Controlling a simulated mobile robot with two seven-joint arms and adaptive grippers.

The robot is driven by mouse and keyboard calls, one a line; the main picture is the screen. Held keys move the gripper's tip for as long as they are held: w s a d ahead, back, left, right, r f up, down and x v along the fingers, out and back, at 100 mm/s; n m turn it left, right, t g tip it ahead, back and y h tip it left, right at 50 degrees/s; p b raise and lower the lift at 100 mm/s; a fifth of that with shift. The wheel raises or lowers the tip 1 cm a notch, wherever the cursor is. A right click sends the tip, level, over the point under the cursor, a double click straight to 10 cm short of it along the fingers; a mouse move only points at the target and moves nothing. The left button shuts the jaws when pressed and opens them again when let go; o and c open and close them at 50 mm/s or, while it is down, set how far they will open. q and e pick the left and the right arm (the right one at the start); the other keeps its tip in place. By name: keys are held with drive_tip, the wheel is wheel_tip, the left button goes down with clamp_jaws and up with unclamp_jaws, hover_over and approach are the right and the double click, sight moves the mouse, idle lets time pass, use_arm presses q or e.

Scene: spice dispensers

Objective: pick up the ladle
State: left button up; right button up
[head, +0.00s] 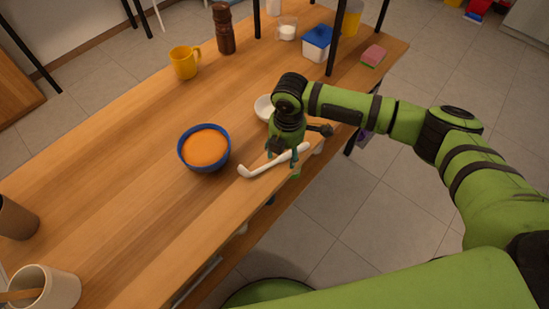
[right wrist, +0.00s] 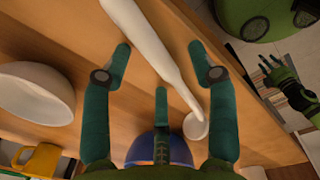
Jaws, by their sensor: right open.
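The white ladle (head: 259,168) lies near the table's front edge, just right of the blue bowl (head: 183,150). My right gripper (head: 283,161) points down over the ladle, with its fingers spread to either side of the shaft. In the right wrist view the ladle (right wrist: 150,40) runs slantwise between the open fingers of the right gripper (right wrist: 159,50), and its round end lies near the blue bowl. I cannot tell whether any finger touches it. A small green hand at the right of that view looks like my left gripper (right wrist: 281,78); its opening is unclear.
The blue bowl holds something orange. A white bowl (head: 263,107) stands just behind my right gripper. A yellow mug (head: 184,63), a brown mill (head: 223,32) and a blue-lidded container (head: 317,42) stand farther back.

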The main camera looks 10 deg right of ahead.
sight(284, 153)
clamp_jaws()
drive_tip(key=shift+w+r, duration=0.1)
drive_tip(key=shift+r, duration=0.55)
wheel_tip(284, 153, up, 3)
drive_tip(key=shift+f+b, duration=0.15)
drive_tip(key=shift+b, duration=0.25)
drive_tip(key=s+d+r+b, duration=0.1)
drive_tip(key=s+d+r, duration=0.2)
drive_tip(key=d+r, duration=0.4)
drive_tip(key=d, duration=0.4)
drive_tip(key=shift+s, duration=0.4)
drive_tip(key=c, duration=0.7)
unclamp_jaws()
use_arm(q)
drive_tip(key=shift+s+f, duration=0.75)
drive_tip(key=shift+f, duration=0.3)
use_arm(e)
clamp_jaws()
